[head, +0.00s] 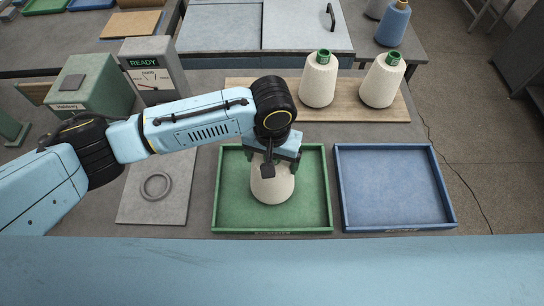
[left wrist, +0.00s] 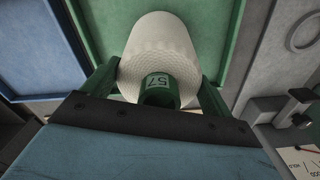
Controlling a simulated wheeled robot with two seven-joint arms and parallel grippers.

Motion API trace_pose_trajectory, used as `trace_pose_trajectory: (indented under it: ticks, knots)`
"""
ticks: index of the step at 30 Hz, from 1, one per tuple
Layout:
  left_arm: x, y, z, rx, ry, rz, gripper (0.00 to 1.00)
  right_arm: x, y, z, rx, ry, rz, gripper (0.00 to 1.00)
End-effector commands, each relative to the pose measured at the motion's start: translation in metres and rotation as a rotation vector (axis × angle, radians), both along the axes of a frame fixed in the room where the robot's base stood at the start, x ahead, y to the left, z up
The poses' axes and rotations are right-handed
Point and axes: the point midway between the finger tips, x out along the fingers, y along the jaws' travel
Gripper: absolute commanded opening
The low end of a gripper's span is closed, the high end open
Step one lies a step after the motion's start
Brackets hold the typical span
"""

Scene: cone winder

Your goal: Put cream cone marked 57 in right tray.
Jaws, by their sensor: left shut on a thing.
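A cream cone (head: 272,187) with a green top is in my left gripper (head: 271,163), over the left part of the scene's tray pair, inside the outline of the green tray (head: 322,222). In the left wrist view the cone (left wrist: 160,45) shows the number 57 on its green tip, between the two fingers of the left gripper (left wrist: 158,88). I cannot tell whether its base touches the tray floor. The right tray (head: 396,187) is blue and empty, just right of the green one. My right gripper is not in view.
Two more cream cones (head: 319,79) (head: 383,80) with green tops stand on a wooden board (head: 345,112) behind the trays. A grey plate with a ring (head: 156,186) lies left of the green tray. A READY gauge box (head: 153,72) stands behind it.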

Motion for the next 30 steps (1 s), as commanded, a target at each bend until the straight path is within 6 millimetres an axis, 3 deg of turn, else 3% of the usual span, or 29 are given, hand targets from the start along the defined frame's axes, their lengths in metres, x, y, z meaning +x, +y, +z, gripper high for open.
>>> trace_pose_trajectory:
  ticks: [5, 6, 8, 19, 30]
  knots:
    - [0.000, -0.001, -0.001, -0.001, -0.001, 0.000, 0.58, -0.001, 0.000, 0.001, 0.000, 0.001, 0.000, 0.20]
    - [0.000, 0.000, -0.001, 0.000, 0.000, 0.000, 0.91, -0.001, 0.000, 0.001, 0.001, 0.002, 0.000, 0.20]
    - [0.000, 0.000, -0.001, 0.000, 0.000, 0.000, 0.99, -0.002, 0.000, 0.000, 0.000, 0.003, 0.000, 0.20]
    - [0.000, 0.000, 0.010, 0.000, 0.000, 0.001, 1.00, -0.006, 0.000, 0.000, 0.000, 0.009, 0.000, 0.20]
    - [0.000, -0.001, 0.085, -0.003, -0.002, 0.000, 1.00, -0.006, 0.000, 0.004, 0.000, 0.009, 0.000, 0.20]
